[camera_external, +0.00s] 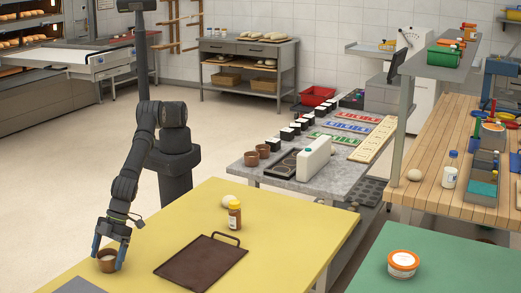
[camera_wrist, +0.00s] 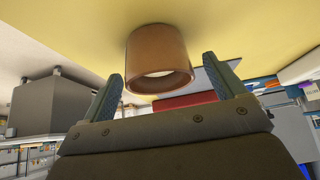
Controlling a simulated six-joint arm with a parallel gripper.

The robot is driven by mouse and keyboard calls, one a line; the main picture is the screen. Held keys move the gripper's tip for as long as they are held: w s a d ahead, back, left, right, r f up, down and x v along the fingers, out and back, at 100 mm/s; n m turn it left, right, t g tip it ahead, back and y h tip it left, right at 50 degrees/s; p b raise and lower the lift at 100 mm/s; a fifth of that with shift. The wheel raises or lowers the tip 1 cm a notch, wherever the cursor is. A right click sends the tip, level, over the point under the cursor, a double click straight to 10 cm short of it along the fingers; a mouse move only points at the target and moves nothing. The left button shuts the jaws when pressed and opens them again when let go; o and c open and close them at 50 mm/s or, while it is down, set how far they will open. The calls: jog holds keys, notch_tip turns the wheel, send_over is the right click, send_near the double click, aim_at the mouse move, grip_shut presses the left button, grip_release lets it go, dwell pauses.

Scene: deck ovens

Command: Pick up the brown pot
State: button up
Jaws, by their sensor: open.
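The brown pot (camera_external: 107,264) stands on the yellow table (camera_external: 210,205), near its left edge in the external view. In the wrist view the brown pot (camera_wrist: 158,55) appears at top centre, with its round open rim facing the camera. My gripper (camera_external: 108,257) is lowered over the pot, with a blue finger on either side. In the wrist view my gripper (camera_wrist: 168,90) has its two fingers spread apart, with the rim of the pot between their tips. A gap shows on both sides, so the fingers do not seem to touch it.
A dark brown tray (camera_external: 202,264) with a handle lies right of the pot. A grey flat thing (camera_external: 80,286) lies at the front edge. The table between is clear.

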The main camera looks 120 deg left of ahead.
jog(key=c, duration=1.2)
jog(key=shift+r, duration=0.1)
